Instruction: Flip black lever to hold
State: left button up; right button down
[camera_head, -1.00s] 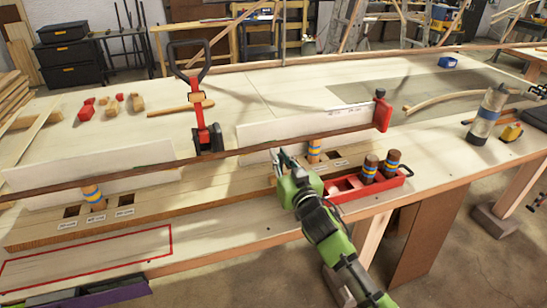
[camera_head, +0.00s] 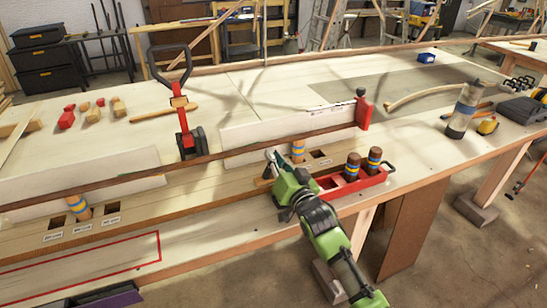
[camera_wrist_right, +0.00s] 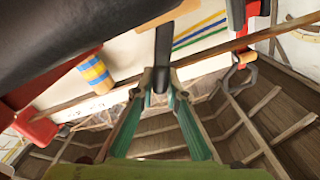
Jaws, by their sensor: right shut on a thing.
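My right gripper (camera_head: 271,156) is at the near side of the long brown lath, just left of a blue-and-yellow banded peg (camera_head: 298,152). In the right wrist view its green fingers (camera_wrist_right: 160,84) are closed around a black bar, which looks like the black lever (camera_wrist_right: 163,46). In the head view the fingers hide most of the lever. My left gripper is not in view.
The brown lath (camera_head: 230,150) crosses the bench. A red clamp with a black loop handle (camera_head: 183,110) stands behind it. A red tray (camera_head: 380,178) with brown pegs lies right of my gripper. A red post (camera_head: 364,112) stands at the lath's right end.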

jog(key=shift+f, duration=0.1)
jog(key=c, duration=2)
grip_release()
jog(key=v, duration=1.2)
